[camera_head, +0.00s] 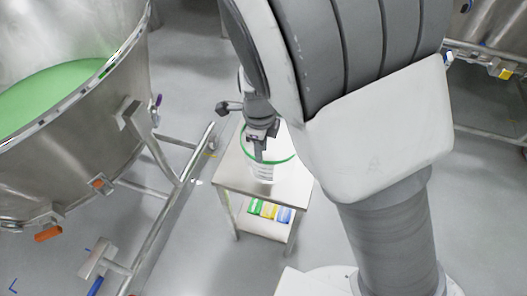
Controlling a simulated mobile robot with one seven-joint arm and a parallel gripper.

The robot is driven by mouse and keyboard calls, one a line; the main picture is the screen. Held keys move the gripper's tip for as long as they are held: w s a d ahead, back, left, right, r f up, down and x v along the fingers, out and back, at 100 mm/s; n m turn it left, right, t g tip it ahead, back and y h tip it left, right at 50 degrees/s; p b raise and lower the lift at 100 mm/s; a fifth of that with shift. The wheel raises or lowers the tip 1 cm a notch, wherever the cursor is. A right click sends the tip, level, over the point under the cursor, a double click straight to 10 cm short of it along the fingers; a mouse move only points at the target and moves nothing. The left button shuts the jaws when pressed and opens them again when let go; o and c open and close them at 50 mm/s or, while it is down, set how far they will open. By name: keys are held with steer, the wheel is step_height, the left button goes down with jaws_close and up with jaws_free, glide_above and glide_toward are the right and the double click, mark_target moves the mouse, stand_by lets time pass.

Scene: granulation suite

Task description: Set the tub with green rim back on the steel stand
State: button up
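The white tub with green rim (263,172) is over the top of the small steel stand (236,172), upright as far as I can see. Part of the tub is hidden behind my arm and gripper. My gripper (260,154) is at the near left part of the tub's rim, pointing down. The fingers are small and dark here, and I cannot tell whether they are shut on the rim. I also cannot tell whether the tub's base touches the stand top.
A large steel vessel (85,140) with green contents stands at the left on a tubular frame (170,205). The stand's lower shelf (262,226) holds several coloured boxes (268,210). Steel equipment (490,65) is at the upper right. Grey floor is open between vessel and stand.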

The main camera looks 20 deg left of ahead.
steer(key=shift+r, duration=0.3)
steer(key=shift+w+d+r, duration=0.15)
steer(key=shift+d+r, duration=0.1)
steer(key=shift+r, duration=0.1)
steer(key=w+d+r+n+t+y, duration=0.15)
steer(key=d+r+n, duration=0.65)
steer(key=d+r, duration=0.85)
steer(key=s+d+r+n+t, duration=0.1)
steer(key=s+d+r+n, duration=0.2)
steer(key=d, duration=0.4)
steer(key=s+d+r+n+t+h, duration=0.1)
steer(key=s+d+r+n+t, duration=0.1)
steer(key=s+d+n, duration=0.3)
steer(key=s+d+r, duration=0.1)
steer(key=d, duration=0.2)
steer(key=shift+s+d+n, duration=0.25)
steer(key=shift+s+n, duration=0.15)
steer(key=shift+t+h, duration=0.25)
